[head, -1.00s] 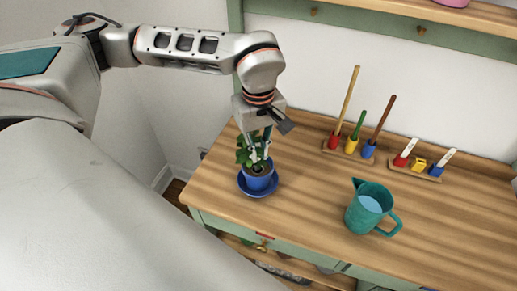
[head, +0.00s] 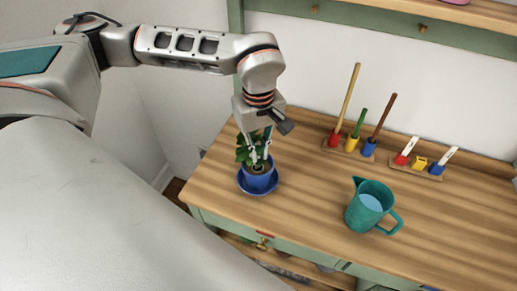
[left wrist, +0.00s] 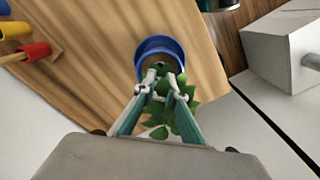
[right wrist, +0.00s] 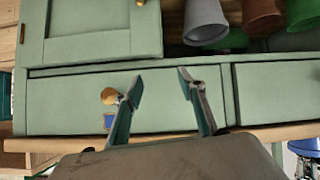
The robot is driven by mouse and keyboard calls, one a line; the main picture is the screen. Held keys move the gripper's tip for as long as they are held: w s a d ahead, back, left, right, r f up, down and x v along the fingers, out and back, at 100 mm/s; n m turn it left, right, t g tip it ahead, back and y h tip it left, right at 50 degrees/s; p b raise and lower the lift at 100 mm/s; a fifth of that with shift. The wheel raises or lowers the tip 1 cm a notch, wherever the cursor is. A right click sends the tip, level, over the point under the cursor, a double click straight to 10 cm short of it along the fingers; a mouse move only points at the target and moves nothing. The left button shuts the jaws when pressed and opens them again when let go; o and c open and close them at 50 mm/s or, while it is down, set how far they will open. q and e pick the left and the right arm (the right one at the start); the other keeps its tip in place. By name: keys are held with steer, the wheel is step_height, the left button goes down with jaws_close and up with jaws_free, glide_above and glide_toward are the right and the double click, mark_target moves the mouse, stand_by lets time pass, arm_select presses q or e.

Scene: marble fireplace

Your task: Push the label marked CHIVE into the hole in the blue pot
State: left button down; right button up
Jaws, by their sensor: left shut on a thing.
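The blue pot (head: 258,181) holds a leafy green plant and dark soil, and stands in a blue saucer (head: 244,188) near the left end of the wooden top. My left gripper (head: 259,160) points down over the pot among the leaves. In the left wrist view its fingertips (left wrist: 160,80) are close together over the soil of the pot (left wrist: 155,45). They are shut on a thin label that is mostly hidden; its marking cannot be read. The hole is hard to make out. My right gripper (right wrist: 156,84) is open and empty, before green drawers.
A teal jug (head: 364,216) with water stands to the right of the pot. Behind are a rack (head: 347,155) of tools in coloured holders and a smaller rack (head: 414,168) with two white labels and an empty yellow holder (head: 420,163). The front middle is clear.

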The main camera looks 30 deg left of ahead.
arm_select(q)
steer(key=shift+f, duration=0.15)
steer(key=c, duration=2)
jaws_free()
steer(key=shift+r+p, duration=1.8)
steer(key=shift+r, duration=0.75)
